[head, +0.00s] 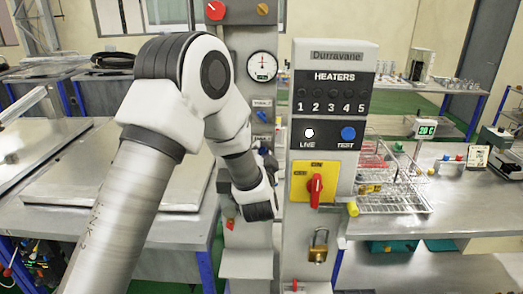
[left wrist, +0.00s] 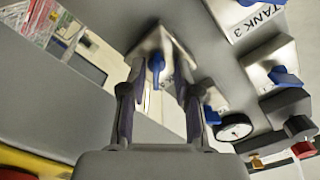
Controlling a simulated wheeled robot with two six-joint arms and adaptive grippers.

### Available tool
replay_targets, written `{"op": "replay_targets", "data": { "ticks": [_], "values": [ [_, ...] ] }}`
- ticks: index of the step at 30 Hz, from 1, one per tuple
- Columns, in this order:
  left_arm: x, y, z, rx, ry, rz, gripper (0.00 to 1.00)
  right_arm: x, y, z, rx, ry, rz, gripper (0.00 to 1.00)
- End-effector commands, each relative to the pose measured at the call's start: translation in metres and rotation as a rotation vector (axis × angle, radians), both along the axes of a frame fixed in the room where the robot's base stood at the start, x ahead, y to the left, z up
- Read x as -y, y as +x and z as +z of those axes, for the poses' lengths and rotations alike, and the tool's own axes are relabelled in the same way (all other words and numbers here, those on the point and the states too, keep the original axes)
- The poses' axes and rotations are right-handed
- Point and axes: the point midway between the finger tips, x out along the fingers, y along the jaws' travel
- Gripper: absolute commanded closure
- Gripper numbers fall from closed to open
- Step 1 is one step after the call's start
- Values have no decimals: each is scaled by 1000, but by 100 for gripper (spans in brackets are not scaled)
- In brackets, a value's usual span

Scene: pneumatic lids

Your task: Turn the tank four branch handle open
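In the left wrist view my left gripper (left wrist: 158,84) is open, with one finger on each side of a small blue handle (left wrist: 156,66). The handle sits on a grey plate just beyond or between the fingertips. I cannot tell whether the fingers touch it, and no tank four label is readable. A second blue handle (left wrist: 285,78) is on a plate beside the TANK 3 label (left wrist: 262,15). In the head view my left arm reaches to the grey column, and its wrist hides the handles low on it. My right gripper is in neither view.
A round gauge (head: 262,66) and a blue knob (head: 262,116) are on the column. To its right stands a heater panel (head: 330,52) with a red switch (head: 316,188) on yellow and a padlock (head: 318,246). Benches stand on both sides.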

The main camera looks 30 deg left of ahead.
Motion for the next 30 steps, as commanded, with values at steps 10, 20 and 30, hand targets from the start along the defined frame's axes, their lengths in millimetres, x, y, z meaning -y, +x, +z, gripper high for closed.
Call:
{"op": "replay_targets", "data": {
  "ticks": [10,20,30],
  "values": [
    [1,0,0,0,0,-1,100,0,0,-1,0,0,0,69],
    [0,0,-1,23,-35,-1,100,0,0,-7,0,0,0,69],
    [-1,0,-2,136,-210,-2,100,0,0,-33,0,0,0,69]
  ]
}}
